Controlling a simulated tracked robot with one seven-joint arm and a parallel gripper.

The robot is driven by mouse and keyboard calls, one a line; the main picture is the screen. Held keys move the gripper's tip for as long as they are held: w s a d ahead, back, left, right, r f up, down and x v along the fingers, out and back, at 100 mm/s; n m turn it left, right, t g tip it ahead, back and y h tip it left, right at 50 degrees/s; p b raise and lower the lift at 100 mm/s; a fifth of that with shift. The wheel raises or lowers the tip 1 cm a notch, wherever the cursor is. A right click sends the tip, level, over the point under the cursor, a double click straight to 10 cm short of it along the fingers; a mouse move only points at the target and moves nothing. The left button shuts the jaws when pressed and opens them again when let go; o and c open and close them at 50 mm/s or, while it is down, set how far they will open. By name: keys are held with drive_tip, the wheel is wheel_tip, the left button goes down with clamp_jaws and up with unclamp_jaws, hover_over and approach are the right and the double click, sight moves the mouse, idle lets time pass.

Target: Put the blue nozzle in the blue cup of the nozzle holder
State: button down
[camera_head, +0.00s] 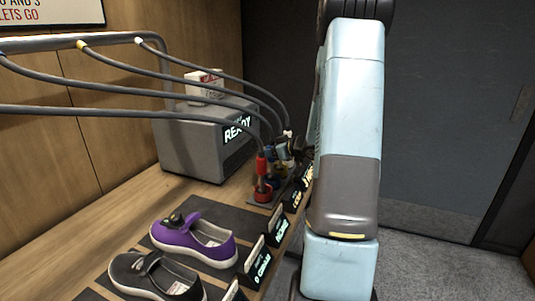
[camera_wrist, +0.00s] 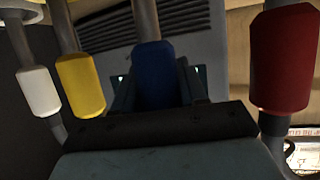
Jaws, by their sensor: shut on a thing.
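The blue nozzle (camera_wrist: 154,72) hangs from its grey hose in the middle of the wrist view. My gripper (camera_wrist: 155,96) is shut on it, with a jaw on each side. In the head view my gripper (camera_head: 288,151) is small and dark, beside the blue nozzle (camera_head: 281,152) and above the nozzle holder (camera_head: 257,201). The red cup (camera_head: 263,193) is at the holder's near end, below the red nozzle (camera_head: 261,165). The blue cup is hard to make out behind it. I cannot tell whether the blue nozzle is inside a cup.
The white (camera_wrist: 40,92) and yellow (camera_wrist: 80,85) nozzles hang left of my gripper in the wrist view; the red one (camera_wrist: 285,60) hangs right. A grey machine (camera_head: 195,145) stands behind the holder. A purple sneaker (camera_head: 205,242) and a black sneaker (camera_head: 150,276) lie in front.

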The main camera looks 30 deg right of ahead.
drive_tip(key=shift+f, duration=0.25)
drive_tip(key=c, duration=0.6)
unclamp_jaws()
